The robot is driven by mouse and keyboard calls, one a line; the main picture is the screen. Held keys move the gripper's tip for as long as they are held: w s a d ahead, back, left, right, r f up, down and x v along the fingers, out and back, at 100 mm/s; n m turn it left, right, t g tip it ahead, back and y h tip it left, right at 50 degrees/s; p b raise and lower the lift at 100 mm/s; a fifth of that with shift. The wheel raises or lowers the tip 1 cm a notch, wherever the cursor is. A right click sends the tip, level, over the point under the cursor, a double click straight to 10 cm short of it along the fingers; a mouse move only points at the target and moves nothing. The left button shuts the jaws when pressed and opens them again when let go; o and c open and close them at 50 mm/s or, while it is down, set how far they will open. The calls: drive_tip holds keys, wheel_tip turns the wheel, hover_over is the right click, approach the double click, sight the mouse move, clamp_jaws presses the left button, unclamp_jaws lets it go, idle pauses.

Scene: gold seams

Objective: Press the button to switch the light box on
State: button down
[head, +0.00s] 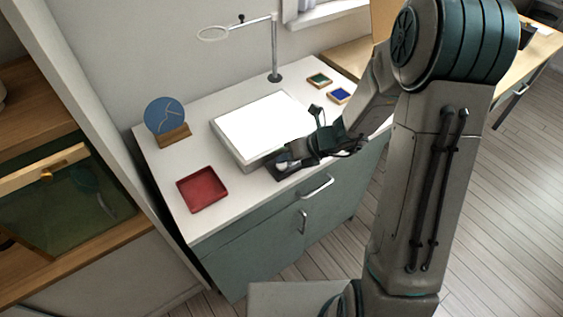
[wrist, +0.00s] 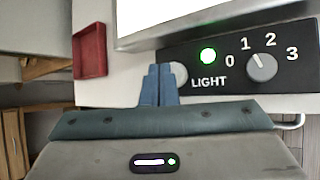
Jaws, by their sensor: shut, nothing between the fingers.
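The light box (head: 225,143) stands on the white cabinet top, and its panel is bright white. Its lower edge (wrist: 190,27) shows at the top of the wrist view. A black control panel (wrist: 205,48) carries the word LIGHT, a lit green lamp (wrist: 208,56) and a grey dial (wrist: 262,67) marked 0 to 3. A round grey button (wrist: 180,73) sits left of LIGHT, partly hidden by my fingers. My gripper (wrist: 159,70) is shut and empty, its blue fingertips at the button. I cannot tell whether they touch it.
A red tray (head: 202,188) lies left of the box. A blue disc with a pale seam (head: 164,115) stands in a wooden holder. A magnifier on a stand (head: 274,50) rises behind the box. Green (head: 319,80) and blue (head: 339,96) pads lie at the back right.

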sight(286, 166)
drive_tip(key=shift+r, duration=0.1)
wheel_tip(286, 166, up, 6)
drive_tip(key=p, duration=0.6)
idle(1.0)
